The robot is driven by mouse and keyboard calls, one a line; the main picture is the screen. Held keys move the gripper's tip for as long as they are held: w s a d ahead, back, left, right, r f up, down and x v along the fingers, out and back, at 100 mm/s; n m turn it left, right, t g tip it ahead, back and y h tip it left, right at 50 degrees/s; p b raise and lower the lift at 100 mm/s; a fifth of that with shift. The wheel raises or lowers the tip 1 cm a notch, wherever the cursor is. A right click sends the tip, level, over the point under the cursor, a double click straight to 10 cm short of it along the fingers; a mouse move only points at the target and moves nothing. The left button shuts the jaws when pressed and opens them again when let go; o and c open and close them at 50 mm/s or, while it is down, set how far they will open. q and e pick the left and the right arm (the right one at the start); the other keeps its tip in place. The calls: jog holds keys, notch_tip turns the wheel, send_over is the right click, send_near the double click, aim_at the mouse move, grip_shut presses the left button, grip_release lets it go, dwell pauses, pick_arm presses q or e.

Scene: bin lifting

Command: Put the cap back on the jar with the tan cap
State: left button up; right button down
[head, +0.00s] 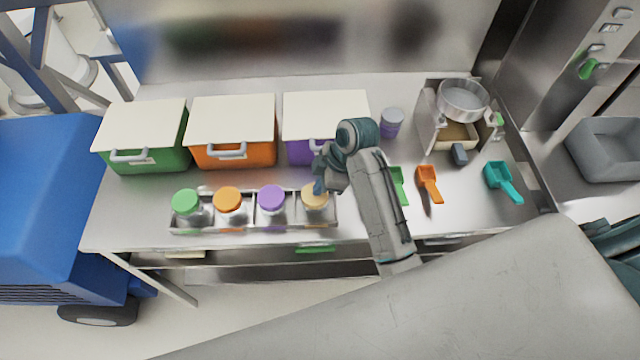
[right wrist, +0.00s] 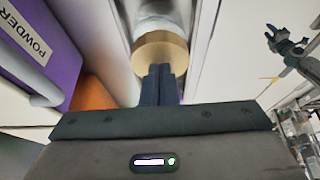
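The jar with the tan cap (head: 314,197) stands at the right end of the metal rack. Its tan cap sits on the jar's top, and in the right wrist view the cap (right wrist: 158,52) covers the mouth, with the clear jar (right wrist: 158,18) behind it. I cannot tell how tightly it is seated. My right gripper (head: 318,186) is beside the cap. In the right wrist view its fingers (right wrist: 160,72) are together, with their tips at the cap's edge; nothing shows between them. What looks like my left gripper (right wrist: 272,38) shows at upper right there, too small to read.
Jars with green (head: 186,201), orange (head: 228,199) and purple (head: 271,197) caps share the rack (head: 205,226). Green (head: 165,160), orange (head: 250,155) and purple (head: 298,150) lidded bins stand behind. Scoops, including an orange one (head: 428,178), lie to the right.

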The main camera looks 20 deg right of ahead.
notch_tip(320, 180, up, 2)
jog(key=shift+r+p, duration=0.1)
jog(key=shift+p, duration=0.7)
jog(key=shift+r, duration=2.25)
